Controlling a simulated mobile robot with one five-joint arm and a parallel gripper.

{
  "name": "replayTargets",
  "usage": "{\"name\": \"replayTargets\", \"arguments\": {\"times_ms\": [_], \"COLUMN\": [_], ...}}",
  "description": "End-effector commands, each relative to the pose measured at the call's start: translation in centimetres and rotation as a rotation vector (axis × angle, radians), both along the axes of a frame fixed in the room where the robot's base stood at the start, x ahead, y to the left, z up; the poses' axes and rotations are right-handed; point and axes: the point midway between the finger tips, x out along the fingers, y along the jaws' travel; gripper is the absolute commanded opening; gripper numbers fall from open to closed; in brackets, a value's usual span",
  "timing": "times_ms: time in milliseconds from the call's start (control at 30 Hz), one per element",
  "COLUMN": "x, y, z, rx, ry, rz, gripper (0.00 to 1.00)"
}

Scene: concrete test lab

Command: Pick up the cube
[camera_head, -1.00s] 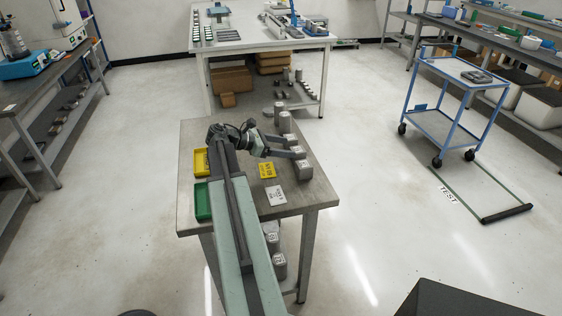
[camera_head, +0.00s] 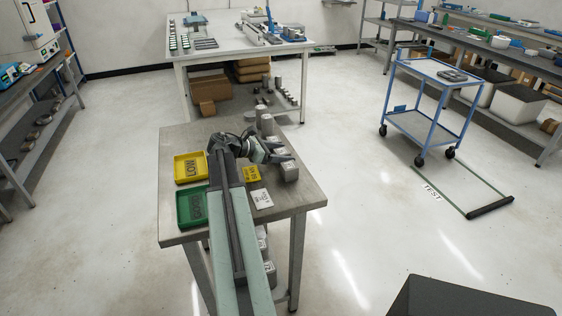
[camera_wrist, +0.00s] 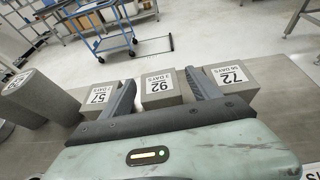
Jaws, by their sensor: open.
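Three grey concrete cubes with white number labels stand in a row in the wrist view. The middle cube, marked 92 (camera_wrist: 160,90), is between the two fingers of my open gripper (camera_wrist: 159,76), with gaps visible on both sides. The cube marked 57 (camera_wrist: 97,101) is left of the left finger. The cube marked 72 (camera_wrist: 233,77) is partly behind the right finger. In the head view my gripper (camera_head: 286,155) is over the table's right side, near a grey cube (camera_head: 289,173); the other cubes are largely hidden there.
The table (camera_head: 300,199) also holds a yellow tray (camera_head: 189,168), a green tray (camera_head: 191,207), a yellow card (camera_head: 251,174), a white card (camera_head: 262,199) and grey cylinders (camera_head: 267,125). A blue trolley (camera_head: 422,129) stands apart on open floor.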

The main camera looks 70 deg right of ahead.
Motion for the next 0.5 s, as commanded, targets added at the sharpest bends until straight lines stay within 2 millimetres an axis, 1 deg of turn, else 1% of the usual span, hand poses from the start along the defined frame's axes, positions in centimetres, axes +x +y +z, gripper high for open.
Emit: {"name": "replayTargets", "arguments": {"times_ms": [167,200,267,300,367,400,433,500], "x": [0.01,0.01,0.02,0.03,0.04,0.04,0.05,0.05], "y": [-0.01,0.00,0.00,0.01,0.02,0.02,0.03,0.03], "z": [0.05,0.06,0.06,0.06,0.06,0.05,0.05,0.08], "rx": [0.000,0.000,0.000,0.000,0.000,0.000,0.000,0.000], "ry": [0.000,0.000,0.000,0.000,0.000,0.000,0.000,0.001], "rz": [0.001,0.001,0.001,0.001,0.001,0.001,0.001,0.001], "gripper": [0.71,0.60,0.43,0.32,0.15,0.04,0.00,0.00]}}
